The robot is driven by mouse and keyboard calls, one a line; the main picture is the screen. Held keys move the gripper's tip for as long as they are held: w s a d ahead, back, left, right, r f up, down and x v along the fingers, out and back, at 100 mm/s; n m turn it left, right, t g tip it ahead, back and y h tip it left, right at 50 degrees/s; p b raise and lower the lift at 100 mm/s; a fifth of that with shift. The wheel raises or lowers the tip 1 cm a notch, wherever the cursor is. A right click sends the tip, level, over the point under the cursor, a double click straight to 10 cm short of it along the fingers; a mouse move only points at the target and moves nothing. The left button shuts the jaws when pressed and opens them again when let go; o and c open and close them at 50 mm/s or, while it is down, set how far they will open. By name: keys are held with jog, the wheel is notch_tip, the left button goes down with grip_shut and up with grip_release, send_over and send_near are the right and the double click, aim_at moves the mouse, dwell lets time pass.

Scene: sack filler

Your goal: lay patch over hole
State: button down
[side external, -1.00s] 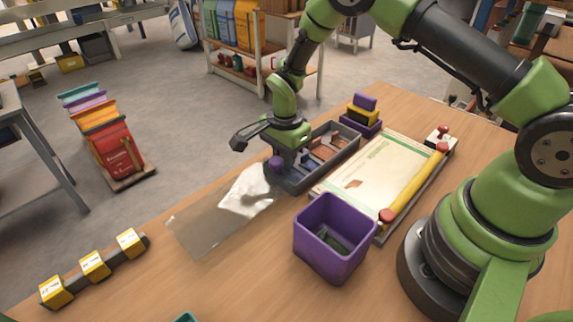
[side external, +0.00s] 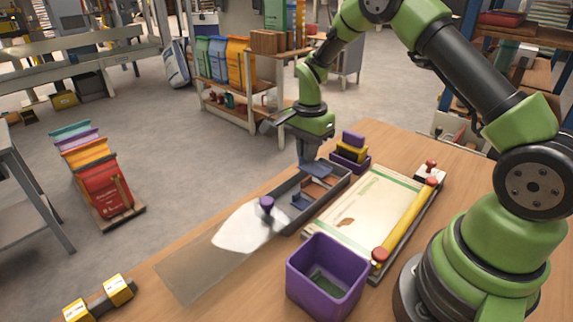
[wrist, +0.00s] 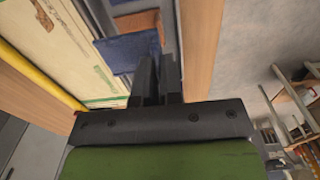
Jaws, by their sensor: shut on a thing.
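My gripper (side external: 306,160) points down at the far end of the grey tray (side external: 283,222). It is shut on a dark blue patch (side external: 318,169), which also shows at the fingertips in the wrist view (wrist: 128,53). I cannot tell whether the patch is clear of the tray. The cream sack (side external: 378,200) lies flat on a board to the right of the tray. A small brown hole (side external: 347,222) shows in its near part and is uncovered. Other brown and blue patches lie in the tray, including a brown one (wrist: 137,21).
A yellow roller (side external: 408,220) with red knobs lies along the sack's right side. A purple bin (side external: 327,287) stands in front of the board. A purple-knobbed tool (side external: 267,205) stands by a white sheet (side external: 238,232).

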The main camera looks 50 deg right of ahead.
aim_at(334, 229)
jog(key=d, duration=0.9)
jog(key=s+a+n, duration=0.1)
jog(key=a+n, duration=0.2)
jog(key=s+a+n, duration=0.2)
jog(key=a+n, duration=0.1)
jog(key=s+a+n, duration=0.1)
jog(key=a+n, duration=0.2)
jog(key=a, duration=0.1)
jog(key=shift+s+r, duration=0.3)
jog(key=shift+r, duration=0.05)
jog(key=s+a+n, duration=0.2)
jog(key=s+n, duration=0.1)
jog(key=s+a+n, duration=0.2)
jog(key=s+n, duration=0.1)
jog(key=s+a+n, duration=0.2)
jog(key=a+n, duration=0.1)
jog(key=shift+s+r, duration=0.35)
jog(key=shift+s, duration=0.05)
jog(key=shift+f, duration=2.75)
jog(key=shift+f, duration=0.2)
jog(key=shift+f, duration=0.3)
